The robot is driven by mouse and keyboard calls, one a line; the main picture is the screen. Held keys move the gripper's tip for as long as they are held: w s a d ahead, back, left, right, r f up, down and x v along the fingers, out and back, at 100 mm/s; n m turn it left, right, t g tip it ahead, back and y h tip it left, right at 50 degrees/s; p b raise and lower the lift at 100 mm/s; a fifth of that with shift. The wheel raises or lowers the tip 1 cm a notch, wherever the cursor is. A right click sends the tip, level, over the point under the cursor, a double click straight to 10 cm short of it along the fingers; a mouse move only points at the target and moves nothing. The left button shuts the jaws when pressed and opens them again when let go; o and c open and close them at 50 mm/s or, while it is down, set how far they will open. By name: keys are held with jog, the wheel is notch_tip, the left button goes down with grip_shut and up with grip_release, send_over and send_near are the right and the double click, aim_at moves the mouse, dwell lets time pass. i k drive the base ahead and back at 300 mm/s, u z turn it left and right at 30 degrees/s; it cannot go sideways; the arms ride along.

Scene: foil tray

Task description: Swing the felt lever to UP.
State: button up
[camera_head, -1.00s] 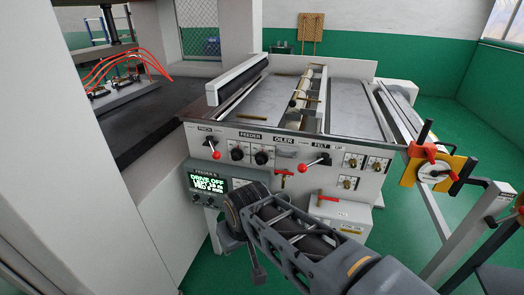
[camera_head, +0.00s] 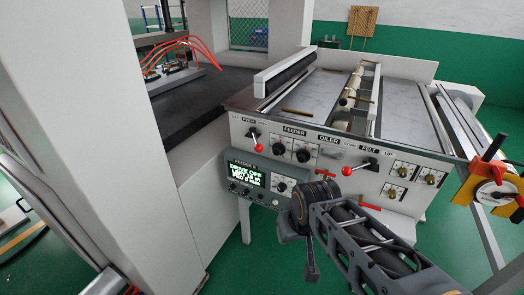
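The felt lever (camera_head: 359,168) is on the front panel of the white feeder unit, under the FELT label. Its red ball knob (camera_head: 346,171) points left, away from the UP mark at the right of the label. My arm reaches in from the bottom right, and its dark round joint is below and left of the lever. A narrow dark piece with a block at its tip (camera_head: 312,272) hangs below that joint. It seems to be my gripper seen side-on; its fingers cannot be made out. It is apart from the lever.
Another red-knobbed lever (camera_head: 256,143), under the PICK label, is at the panel's left. Black knobs (camera_head: 304,155) and a red tee handle (camera_head: 325,172) lie between. A lit display box (camera_head: 247,178) juts out below. A yellow and red crank assembly (camera_head: 490,190) stands at the right.

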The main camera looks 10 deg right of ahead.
aim_at(346, 171)
jog(key=u, duration=0.05)
jog(key=k, duration=1.05)
jog(key=z, duration=1.1)
jog(key=i, duration=1.35)
jog(key=u, duration=0.6)
